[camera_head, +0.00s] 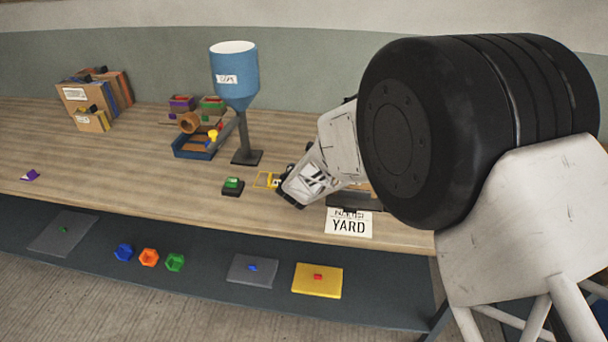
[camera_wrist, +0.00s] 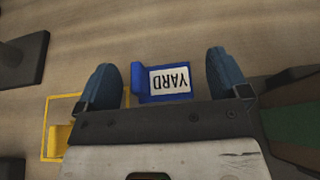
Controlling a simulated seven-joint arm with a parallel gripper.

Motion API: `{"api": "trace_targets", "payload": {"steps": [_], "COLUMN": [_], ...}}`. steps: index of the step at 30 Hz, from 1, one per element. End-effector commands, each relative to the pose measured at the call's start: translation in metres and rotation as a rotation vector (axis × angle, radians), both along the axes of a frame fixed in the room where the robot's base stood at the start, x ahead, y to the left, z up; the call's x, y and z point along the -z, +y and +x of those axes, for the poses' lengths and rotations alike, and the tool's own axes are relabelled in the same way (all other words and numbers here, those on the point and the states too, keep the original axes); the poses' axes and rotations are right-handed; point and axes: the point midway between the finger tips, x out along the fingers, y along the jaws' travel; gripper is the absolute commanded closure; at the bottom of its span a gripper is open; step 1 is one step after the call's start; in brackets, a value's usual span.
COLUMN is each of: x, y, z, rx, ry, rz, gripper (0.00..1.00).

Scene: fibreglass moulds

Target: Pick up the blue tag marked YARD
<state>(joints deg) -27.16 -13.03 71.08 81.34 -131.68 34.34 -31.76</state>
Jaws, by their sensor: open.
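The blue tag (camera_wrist: 141,84) lies on the wooden table in the wrist view, with a white label reading YARD, upside down in the picture. My gripper (camera_wrist: 164,74) is open, with one dark blue finger on each side of the tag. How high the fingers are above the table I cannot tell. In the head view my gripper (camera_head: 283,191) is low over the table, and the tag is hidden there.
A yellow frame (camera_wrist: 47,128) lies by the left finger. A blue hopper (camera_head: 234,72) on a dark stand rises behind. A green-topped black block (camera_head: 232,187) sits left of my gripper. The table's left side is largely clear.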

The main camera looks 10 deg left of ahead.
Motion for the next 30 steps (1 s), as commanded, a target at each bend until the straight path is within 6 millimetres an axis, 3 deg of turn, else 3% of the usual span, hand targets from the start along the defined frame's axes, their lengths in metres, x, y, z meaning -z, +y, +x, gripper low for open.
{"api": "trace_targets", "payload": {"steps": [19, 30], "x": [0.0013, 0.0013], "y": [0.0, -0.0001], "z": [0.0025, 0.0025], "rx": [0.0, 0.0], "ry": [0.0, 0.0], "rz": [0.0, 0.0], "gripper": [0.08, 0.65]}}
